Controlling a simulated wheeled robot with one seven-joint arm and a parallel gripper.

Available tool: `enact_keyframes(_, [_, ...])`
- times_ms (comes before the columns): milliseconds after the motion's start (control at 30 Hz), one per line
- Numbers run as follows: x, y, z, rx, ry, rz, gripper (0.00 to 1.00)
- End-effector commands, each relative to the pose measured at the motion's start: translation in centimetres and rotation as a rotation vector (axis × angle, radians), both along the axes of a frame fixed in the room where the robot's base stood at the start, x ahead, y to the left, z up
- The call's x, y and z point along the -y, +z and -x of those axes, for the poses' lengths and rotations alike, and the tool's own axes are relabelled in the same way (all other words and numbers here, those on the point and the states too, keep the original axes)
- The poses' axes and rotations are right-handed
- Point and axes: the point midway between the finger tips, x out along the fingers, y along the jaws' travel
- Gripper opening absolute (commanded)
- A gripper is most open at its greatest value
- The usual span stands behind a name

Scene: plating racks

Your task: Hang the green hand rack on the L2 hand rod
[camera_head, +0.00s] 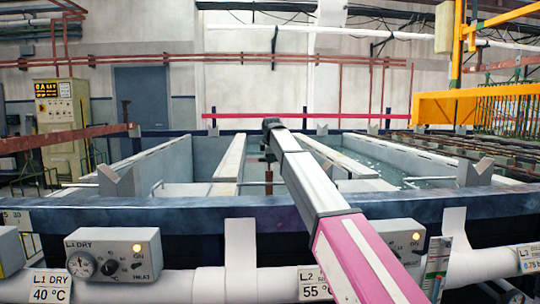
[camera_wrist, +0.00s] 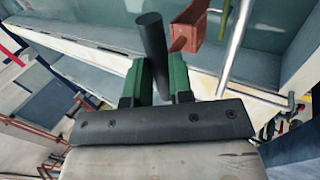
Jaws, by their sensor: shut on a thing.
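My gripper (camera_wrist: 157,82) is seen from the wrist, with two green-and-dark fingers shut on a dark cylinder (camera_wrist: 151,40). The cylinder looks like the handle of the hand rack; the rest of the rack is mostly hidden. A reddish-brown copper piece (camera_wrist: 188,28) shows just beyond it; I cannot tell if it joins the handle. In the head view my arm reaches out over the tanks, and a thin reddish-brown piece (camera_head: 269,172) hangs below its far end. A silver rod (camera_wrist: 234,48) runs past on the right in the wrist view. Which rod is L2 is unclear.
A blue tank rim (camera_head: 160,213) crosses in front, with grey V-shaped supports (camera_head: 118,182) on it. Pale tank walls (camera_head: 229,158) run lengthwise. A control box marked L1 DRY (camera_head: 113,255) is at left. A yellow frame (camera_head: 470,103) stands at right.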

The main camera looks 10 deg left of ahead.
Motion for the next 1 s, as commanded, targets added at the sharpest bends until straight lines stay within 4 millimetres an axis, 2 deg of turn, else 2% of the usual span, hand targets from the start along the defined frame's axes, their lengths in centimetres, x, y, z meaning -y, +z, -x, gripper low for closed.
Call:
enact_keyframes(700, [1.4, 0.1, 5.2, 0.002, 0.000, -0.001, 0.00])
enact_keyframes(1000, [1.3, -2.0, 5.1, 0.001, 0.000, 0.000, 0.00])
